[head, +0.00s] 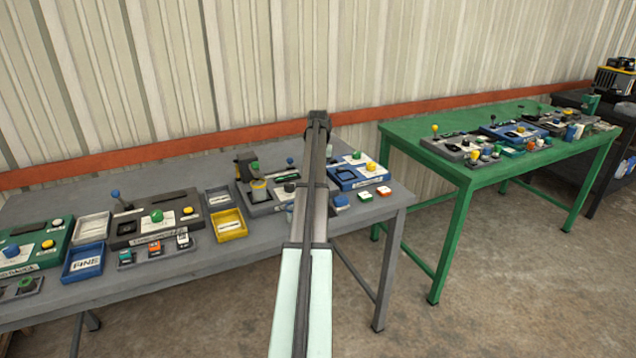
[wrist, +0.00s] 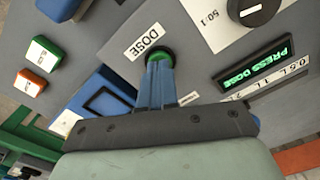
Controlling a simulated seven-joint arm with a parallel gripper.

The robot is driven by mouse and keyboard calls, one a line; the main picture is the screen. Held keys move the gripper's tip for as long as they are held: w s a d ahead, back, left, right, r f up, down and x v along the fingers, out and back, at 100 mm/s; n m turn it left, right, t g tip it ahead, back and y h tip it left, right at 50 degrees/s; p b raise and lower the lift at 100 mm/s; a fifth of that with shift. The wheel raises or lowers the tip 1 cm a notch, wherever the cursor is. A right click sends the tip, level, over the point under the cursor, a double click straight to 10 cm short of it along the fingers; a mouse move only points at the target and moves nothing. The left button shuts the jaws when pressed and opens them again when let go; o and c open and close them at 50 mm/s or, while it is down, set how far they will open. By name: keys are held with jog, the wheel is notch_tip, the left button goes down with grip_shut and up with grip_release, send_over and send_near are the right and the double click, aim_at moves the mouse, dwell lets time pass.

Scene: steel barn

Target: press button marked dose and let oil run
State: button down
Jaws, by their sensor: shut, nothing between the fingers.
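The green dose button (wrist: 160,55) sits in a dark ring on a grey panel in the wrist view. A white label reading DOSE (wrist: 148,41) is beside it. My gripper (wrist: 155,68) is shut and empty, with its blue fingertips at the button and covering part of it. Whether they touch or push it in, I cannot tell. A small display (wrist: 256,66) on the panel reads PRESS DOSE in green letters. In the head view my arm hides part of the grey unit (head: 262,207); my fingertips do not show there. No running oil is visible.
A black knob (wrist: 252,10) marked 50:1 is near the button. The grey table (head: 150,281) holds several other panels and trays. A green table (head: 440,130) stands to the right.

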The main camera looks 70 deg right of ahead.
jog(key=shift+f, duration=0.5)
jog(key=shift+r, duration=0.1)
dwell(0.3)
notch_tip(320, 180, up, 7)
jog(key=shift+r, duration=0.15)
dwell(0.9)
dwell(0.7)
